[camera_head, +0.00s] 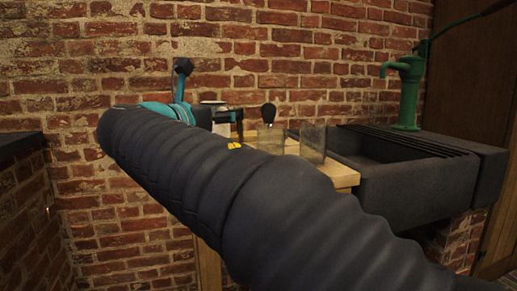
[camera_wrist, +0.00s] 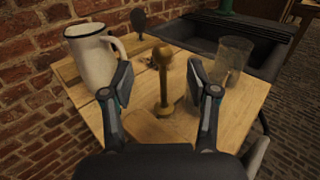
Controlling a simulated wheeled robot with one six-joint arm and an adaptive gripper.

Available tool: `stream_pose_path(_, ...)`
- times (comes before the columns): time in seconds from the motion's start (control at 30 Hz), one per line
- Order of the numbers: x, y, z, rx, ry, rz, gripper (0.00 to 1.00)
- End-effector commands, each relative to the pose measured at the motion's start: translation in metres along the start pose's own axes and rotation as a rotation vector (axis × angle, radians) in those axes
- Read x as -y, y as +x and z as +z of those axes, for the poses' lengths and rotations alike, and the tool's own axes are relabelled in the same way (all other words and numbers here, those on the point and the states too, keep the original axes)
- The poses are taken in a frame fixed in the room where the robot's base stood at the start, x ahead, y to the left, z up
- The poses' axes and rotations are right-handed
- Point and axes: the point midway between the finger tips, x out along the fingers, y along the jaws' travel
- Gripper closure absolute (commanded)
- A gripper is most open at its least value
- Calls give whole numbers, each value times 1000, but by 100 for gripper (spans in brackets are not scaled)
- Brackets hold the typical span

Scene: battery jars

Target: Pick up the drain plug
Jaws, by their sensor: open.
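A brownish, brass-coloured upright piece with a knobbed top and a round foot, which looks like the drain plug (camera_wrist: 164,88), stands on the wooden table (camera_wrist: 235,103) in the wrist view. My gripper (camera_wrist: 159,70) is open and empty, with one finger on each side of the piece as seen in the wrist view. I cannot tell how far the fingertips are from it in depth. In the head view my arm hides most of the table, and I cannot make out the plug there.
A white jug (camera_wrist: 92,55) stands close to the left finger. A glass jar (camera_wrist: 232,58) stands by the right finger, and also shows in the head view (camera_head: 313,143). A dark paddle-shaped thing (camera_wrist: 138,19) is behind. A dark sink (camera_head: 405,180) and green pump (camera_head: 408,90) are at right.

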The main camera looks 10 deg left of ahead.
Motion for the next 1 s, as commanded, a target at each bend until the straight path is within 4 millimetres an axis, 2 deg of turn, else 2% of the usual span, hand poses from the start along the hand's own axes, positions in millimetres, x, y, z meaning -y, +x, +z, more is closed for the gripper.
stream_pose_path(0.1, 1, 14, 0, 0, 0, -2, 41)
stream_pose_path(0.37, 1, 26, -2, -1, 0, -2, 41)
stream_pose_path(0.7, 3, 69, -4, -2, 1, 0, 41)
stream_pose_path(0.93, 3, 71, -3, -1, 1, 1, 41)
stream_pose_path(0.97, 3, 71, -3, -1, 1, 1, 43)
stream_pose_path(1.0, 3, 71, -3, -1, 1, 1, 53)
